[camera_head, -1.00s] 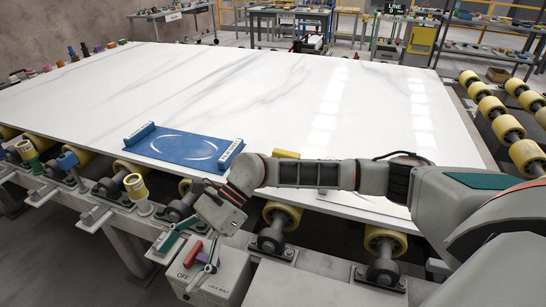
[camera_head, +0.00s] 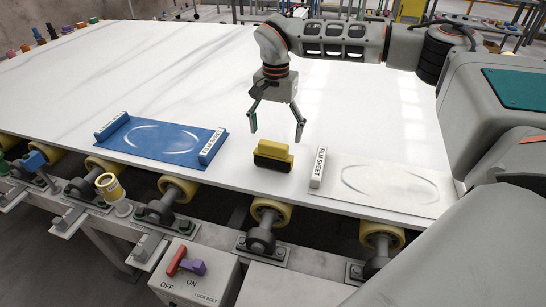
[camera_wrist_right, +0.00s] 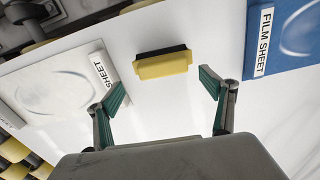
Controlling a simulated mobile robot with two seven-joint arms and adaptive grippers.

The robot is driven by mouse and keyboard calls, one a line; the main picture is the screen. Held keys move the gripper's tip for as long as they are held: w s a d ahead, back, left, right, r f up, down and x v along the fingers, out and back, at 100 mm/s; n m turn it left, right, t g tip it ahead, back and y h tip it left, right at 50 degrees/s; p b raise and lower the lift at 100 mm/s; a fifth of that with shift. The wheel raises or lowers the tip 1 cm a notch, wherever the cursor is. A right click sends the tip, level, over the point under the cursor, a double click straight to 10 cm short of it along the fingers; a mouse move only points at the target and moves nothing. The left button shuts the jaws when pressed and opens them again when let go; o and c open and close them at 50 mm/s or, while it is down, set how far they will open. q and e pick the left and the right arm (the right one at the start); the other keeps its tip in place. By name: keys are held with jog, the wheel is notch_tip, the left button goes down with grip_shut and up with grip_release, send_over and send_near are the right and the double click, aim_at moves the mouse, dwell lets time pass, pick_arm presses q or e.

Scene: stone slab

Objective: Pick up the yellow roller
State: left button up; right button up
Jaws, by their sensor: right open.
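A yellow block-shaped tool with a dark lower part (camera_head: 273,154), the loose thing that best fits the yellow roller, lies on the white stone slab (camera_head: 190,85) near its front edge. It also shows in the right wrist view (camera_wrist_right: 163,66), in front of the fingers. My right gripper (camera_head: 277,128) is open and empty, pointing down above and just behind the tool. In the right wrist view my right gripper (camera_wrist_right: 162,88) has its green-padded fingers spread wider than the tool. My left gripper is not in view.
A blue film sheet (camera_head: 160,139) lies left of the tool and a white film sheet (camera_head: 385,190) right of it. Fixed yellow conveyor rollers (camera_head: 271,209) line the slab's front edge. A lock bolt box (camera_head: 195,275) stands in front. The slab behind is clear.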

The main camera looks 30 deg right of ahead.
aim_at(273, 144)
jog(key=f, duration=0.5)
jog(key=shift+w+a+f+b, duration=0.1)
jog(key=shift+a+f+b, duration=0.1)
jog(key=shift+a+b, duration=0.2)
jog(key=shift+r, duration=0.1)
jog(key=c, duration=1.4)
